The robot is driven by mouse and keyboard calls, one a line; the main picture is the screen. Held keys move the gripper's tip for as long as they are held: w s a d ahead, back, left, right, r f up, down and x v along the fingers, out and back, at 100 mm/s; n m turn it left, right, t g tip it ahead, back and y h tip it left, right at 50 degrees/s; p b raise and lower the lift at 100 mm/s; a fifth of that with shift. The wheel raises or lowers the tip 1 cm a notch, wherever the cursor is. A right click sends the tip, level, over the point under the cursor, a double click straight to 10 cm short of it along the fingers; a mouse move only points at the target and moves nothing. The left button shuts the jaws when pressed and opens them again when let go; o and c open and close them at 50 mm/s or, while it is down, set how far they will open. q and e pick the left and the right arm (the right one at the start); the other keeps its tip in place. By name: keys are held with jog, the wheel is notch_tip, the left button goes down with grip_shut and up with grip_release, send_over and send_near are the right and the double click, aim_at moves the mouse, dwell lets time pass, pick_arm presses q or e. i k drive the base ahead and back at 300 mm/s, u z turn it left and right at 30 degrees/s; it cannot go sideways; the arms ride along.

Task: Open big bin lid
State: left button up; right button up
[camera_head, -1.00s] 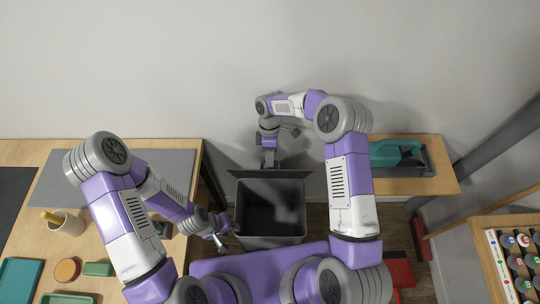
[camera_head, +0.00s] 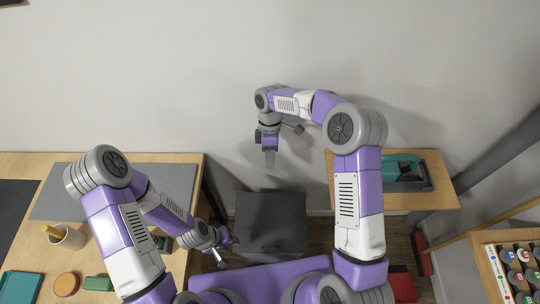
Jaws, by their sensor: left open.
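The big bin (camera_head: 290,256) stands on the floor in the middle, between the left table and the small right shelf. Its dark grey lid (camera_head: 272,215) appears to lie flat over the opening, and the inside is hidden. My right gripper (camera_head: 270,160) points down near the wall, behind and above the lid, and looks apart from it. Its fingers line up from this angle, so I cannot see a gap. My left gripper (camera_head: 222,250) is open and empty, beside the bin's left side at the table's edge.
The left table (camera_head: 140,158) holds a beige cup (camera_head: 70,240), a teal tray (camera_head: 20,287) and small blocks. A teal tool (camera_head: 398,166) sits on the right shelf (camera_head: 445,180). A rack of round jars (camera_head: 518,275) stands at the lower right.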

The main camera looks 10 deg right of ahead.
aim_at(265, 222)
jog(key=k, duration=1)
